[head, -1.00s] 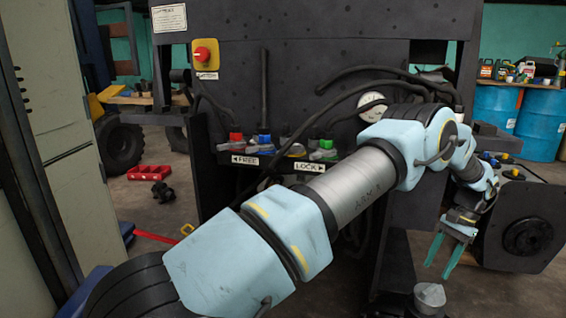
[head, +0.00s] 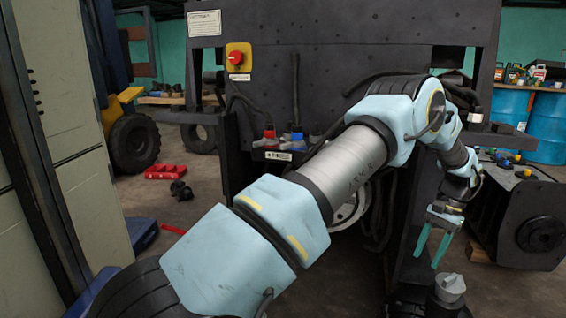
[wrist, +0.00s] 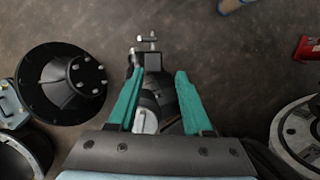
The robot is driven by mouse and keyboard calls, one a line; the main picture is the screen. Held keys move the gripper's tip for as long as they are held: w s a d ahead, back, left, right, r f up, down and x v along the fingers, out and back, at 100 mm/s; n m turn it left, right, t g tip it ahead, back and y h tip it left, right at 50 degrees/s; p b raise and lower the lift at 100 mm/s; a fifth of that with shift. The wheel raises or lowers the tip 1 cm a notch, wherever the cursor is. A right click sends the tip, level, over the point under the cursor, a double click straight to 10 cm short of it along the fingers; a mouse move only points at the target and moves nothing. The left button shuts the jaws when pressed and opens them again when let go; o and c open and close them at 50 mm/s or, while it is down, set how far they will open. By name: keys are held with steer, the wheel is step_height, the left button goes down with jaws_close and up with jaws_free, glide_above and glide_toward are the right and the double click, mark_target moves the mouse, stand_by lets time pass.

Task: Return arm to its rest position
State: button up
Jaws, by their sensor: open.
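My arm (head: 345,168), light blue with a grey tube section, reaches from the lower left across the forklift front and bends down at the right. My gripper (head: 430,258) hangs there with its two green fingers pointing down, apart and empty. A grey metal cap (head: 450,286) on a dark post is below it and slightly to the right. In the wrist view the green fingers of my gripper (wrist: 160,75) are spread, with a dark fitting visible between and beyond them. Nothing is held.
A grey cabinet (head: 60,100) is at left. Blue drums (head: 550,125) stand at right. A red tray (head: 165,172) lies on the floor.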

steer(key=w+a+r+n+h, duration=0.1)
steer(key=w+a+r+n, duration=0.15)
steer(key=a, duration=0.55)
steer(key=w+a+r+n+t+h, duration=0.1)
steer(key=a+r, duration=0.3)
steer(key=a, duration=0.3)
steer(key=w+a+r+n, duration=0.1)
steer(key=w+a+r, duration=0.15)
steer(key=a, duration=0.55)
steer(key=s+a+r+n+t+h, duration=0.1)
steer(key=s+a+r+n, duration=0.15)
steer(key=s+a, duration=0.65)
steer(key=s+a+r+n+t, duration=0.2)
steer(key=s+a+n, duration=0.25)
steer(key=a, duration=0.85)
step_height(320, 180, up, 21)
steer(key=p, duration=2.1)
steer(key=shift+d+f+m+p, duration=0.15)
steer(key=shift+d+m+p, duration=0.05)
steer(key=shift+m+p, duration=0.25)
